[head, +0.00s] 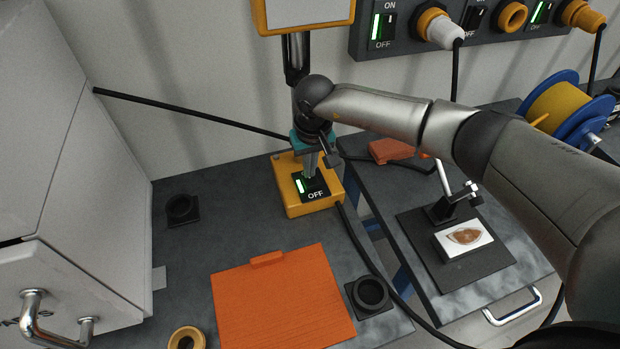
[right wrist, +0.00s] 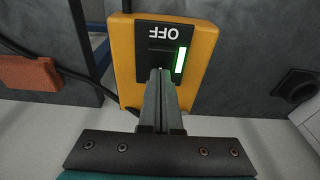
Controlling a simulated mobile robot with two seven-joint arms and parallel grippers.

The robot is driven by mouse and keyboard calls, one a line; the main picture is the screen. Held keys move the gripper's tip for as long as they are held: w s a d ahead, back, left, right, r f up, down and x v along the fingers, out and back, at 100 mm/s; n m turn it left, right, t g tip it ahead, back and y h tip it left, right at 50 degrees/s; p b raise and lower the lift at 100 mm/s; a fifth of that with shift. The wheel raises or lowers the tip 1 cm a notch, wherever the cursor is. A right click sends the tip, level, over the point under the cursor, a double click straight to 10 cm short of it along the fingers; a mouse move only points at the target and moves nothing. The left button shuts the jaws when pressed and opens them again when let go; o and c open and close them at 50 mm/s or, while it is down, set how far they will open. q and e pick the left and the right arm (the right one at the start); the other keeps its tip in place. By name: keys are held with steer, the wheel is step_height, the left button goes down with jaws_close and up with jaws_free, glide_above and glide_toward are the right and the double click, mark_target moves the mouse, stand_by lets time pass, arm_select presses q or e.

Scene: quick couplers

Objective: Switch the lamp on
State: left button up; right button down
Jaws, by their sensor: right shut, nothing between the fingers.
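The lamp has a yellow base (head: 304,200) on the grey table, with a dark post and a yellow-framed white panel (head: 303,10) above it. A black rocker switch (head: 313,187) on the base has "OFF" printed by it and a lit green strip at its side. My right gripper (head: 327,164) is shut and points down at the switch. In the right wrist view the shut fingertips (right wrist: 161,72) overlap the black switch (right wrist: 164,52); whether they press it I cannot tell. The ON end of the switch is hidden behind the fingers. My left gripper is not in view.
An orange mat (head: 280,305) lies in front of the lamp, with black sockets (head: 371,294) nearby. A white cabinet (head: 80,180) stands at the left. A wall panel (head: 400,40) with switches and plugs, and a yellow cable reel (head: 560,105), are at the back right.

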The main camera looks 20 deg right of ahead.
step_height(320, 180, up, 7)
steer(key=p, duration=0.3)
steer(key=shift+p, duration=0.35)
steer(key=shift+f, duration=0.15)
